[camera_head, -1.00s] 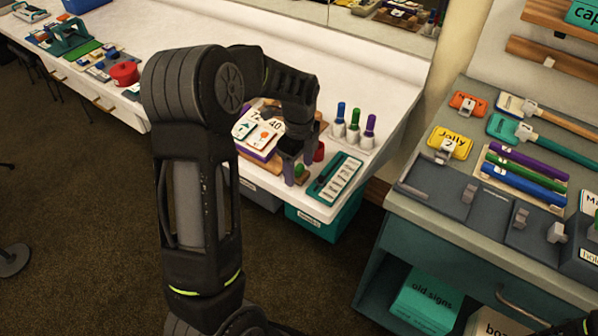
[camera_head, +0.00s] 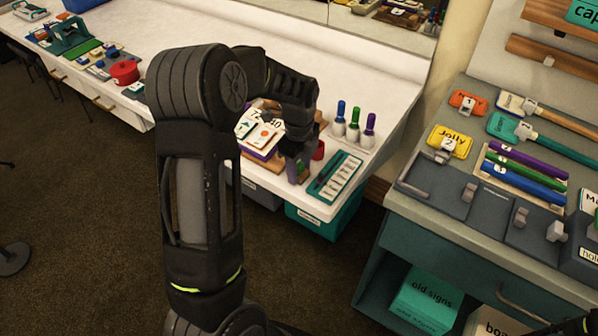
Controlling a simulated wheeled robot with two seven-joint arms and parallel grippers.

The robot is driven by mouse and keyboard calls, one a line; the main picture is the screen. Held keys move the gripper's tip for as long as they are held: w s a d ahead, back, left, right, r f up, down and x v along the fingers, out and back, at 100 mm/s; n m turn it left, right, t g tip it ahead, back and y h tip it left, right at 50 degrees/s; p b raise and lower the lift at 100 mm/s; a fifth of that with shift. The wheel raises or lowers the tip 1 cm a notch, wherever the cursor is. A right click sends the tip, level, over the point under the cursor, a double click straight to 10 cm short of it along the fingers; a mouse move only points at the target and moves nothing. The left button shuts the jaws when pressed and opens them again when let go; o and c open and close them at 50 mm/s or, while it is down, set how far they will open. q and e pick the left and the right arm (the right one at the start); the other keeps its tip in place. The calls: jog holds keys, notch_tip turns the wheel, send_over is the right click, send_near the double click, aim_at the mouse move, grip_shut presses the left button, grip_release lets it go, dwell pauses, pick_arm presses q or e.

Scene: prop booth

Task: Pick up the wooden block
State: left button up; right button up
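My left gripper (camera_head: 299,170) points down at the front right end of the white counter, just left of a teal case. A small green thing (camera_head: 304,175) shows at its fingertips. Whether the fingers are closed on it is unclear. I cannot clearly make out the wooden block. Brown wooden edges (camera_head: 250,156) show beside and under a stack of cards, and my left arm and gripper hide part of that area.
White cards (camera_head: 261,136) lie just left of the gripper. A teal case (camera_head: 336,178) and several coloured markers (camera_head: 354,125) stand to its right. A red round thing (camera_head: 319,150) is close behind. The white counter (camera_head: 390,85) is bare further back. A grey-topped bench (camera_head: 430,193) stands right.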

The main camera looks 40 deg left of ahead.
aim_at(299, 166)
pick_arm(q)
grip_shut()
dwell(0.4)
notch_tip(299, 166, up, 10)
jog(key=shift+r, duration=0.1)
dwell(0.4)
dwell(0.3)
